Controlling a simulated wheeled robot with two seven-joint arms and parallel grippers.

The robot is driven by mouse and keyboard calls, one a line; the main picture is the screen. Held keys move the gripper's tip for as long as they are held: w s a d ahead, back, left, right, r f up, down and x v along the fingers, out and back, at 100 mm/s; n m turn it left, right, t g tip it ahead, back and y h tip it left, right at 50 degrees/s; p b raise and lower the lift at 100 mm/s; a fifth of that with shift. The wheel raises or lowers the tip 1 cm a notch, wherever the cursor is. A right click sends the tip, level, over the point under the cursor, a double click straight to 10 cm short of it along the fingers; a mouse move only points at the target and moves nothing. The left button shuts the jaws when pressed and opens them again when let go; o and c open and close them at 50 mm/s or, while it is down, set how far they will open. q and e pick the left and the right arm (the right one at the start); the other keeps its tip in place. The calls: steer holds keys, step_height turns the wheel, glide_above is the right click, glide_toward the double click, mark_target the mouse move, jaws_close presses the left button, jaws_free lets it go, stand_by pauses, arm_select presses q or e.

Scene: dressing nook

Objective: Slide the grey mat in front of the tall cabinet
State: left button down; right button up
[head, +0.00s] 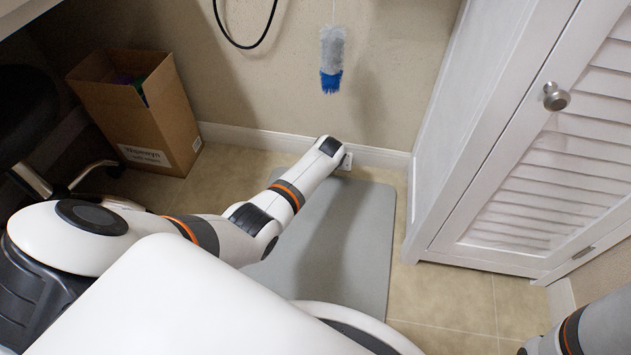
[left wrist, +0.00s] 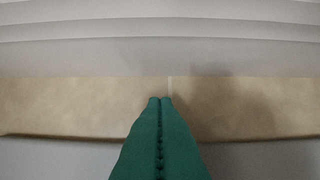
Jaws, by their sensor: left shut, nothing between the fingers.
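The grey mat (head: 362,235) lies flat on the tiled floor, its far edge near the back wall. My left arm reaches across it and hides part of it. The tall white cabinet (head: 480,150) with a louvred door stands to the right of the mat, with a strip of floor between them. My left gripper (head: 345,162) is at the mat's far edge by the wall. In the left wrist view its green fingers (left wrist: 160,100) are shut and empty, their tips over the bare floor beyond the mat's edge (left wrist: 60,160). Contact with the mat cannot be told. My right gripper is out of view.
A cardboard box (head: 145,115) stands at the back left, beside a dark wheeled chair (head: 30,125). A white skirting board (head: 375,157) runs along the back wall. A blue-and-grey brush (head: 332,60) hangs there. Tiled floor (head: 450,295) is clear in front of the cabinet.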

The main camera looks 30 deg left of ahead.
arm_select(q)
steer(key=shift+f+b, duration=0.55)
steer(key=shift+f, duration=0.3)
steer(key=shift+r, duration=0.1)
steer(key=shift+r+p, duration=0.1)
steer(key=shift+p, duration=0.25)
steer(key=shift+s, duration=0.1)
